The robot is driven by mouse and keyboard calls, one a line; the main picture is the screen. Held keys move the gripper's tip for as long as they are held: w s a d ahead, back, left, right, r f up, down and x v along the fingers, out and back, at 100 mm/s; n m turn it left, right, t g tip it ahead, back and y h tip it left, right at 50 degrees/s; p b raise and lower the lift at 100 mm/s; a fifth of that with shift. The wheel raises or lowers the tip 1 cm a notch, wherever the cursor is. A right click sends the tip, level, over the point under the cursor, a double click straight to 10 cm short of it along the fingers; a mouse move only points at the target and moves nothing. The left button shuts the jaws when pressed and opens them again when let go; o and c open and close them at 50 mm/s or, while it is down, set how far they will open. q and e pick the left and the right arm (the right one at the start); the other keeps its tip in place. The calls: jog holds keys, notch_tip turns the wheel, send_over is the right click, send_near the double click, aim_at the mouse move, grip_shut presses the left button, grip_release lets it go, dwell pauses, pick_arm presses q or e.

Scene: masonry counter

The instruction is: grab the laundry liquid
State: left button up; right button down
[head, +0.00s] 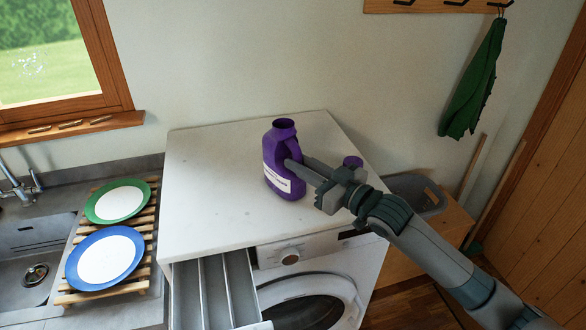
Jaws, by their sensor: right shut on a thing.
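The laundry liquid (281,146) is a purple bottle with a white label. It stands upright on the white top of the washing machine (200,200), near the middle. My right gripper (297,170) reaches in from the right and is shut on the bottle at its right side, where the handle is. The fingertips are partly hidden by the bottle. A small purple round thing (353,161), like a cap, shows just behind my right gripper. My left gripper is not in view.
The detergent drawer (212,290) of the washing machine is pulled open at the front. A green-rimmed plate (118,202) and a blue-rimmed plate (105,258) lie on a wooden rack beside the sink. A grey basket (432,203) stands at the right. The machine's left top is clear.

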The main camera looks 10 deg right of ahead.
jog(key=shift+f, duration=0.7)
jog(key=shift+r, duration=0.35)
jog(key=shift+d, duration=0.1)
jog(key=shift+r, duration=0.15)
jog(key=shift+w+d+r+b, duration=0.1)
jog(key=shift+w+r+b, duration=0.15)
jog(key=shift+r, duration=0.4)
jog(key=shift+w+r+b, duration=0.1)
jog(key=shift+r+b, duration=0.25)
jog(key=shift+r, duration=0.25)
jog(key=shift+s+r, duration=0.1)
jog(key=shift+r, duration=0.7)
jog(key=s+d+r+b, duration=0.4)
jog(key=d+r, duration=0.3)
jog(key=d, duration=0.3)
jog(key=shift+s+b, duration=0.4)
jog(key=shift+s, duration=0.4)
jog(key=shift+r, duration=0.1)
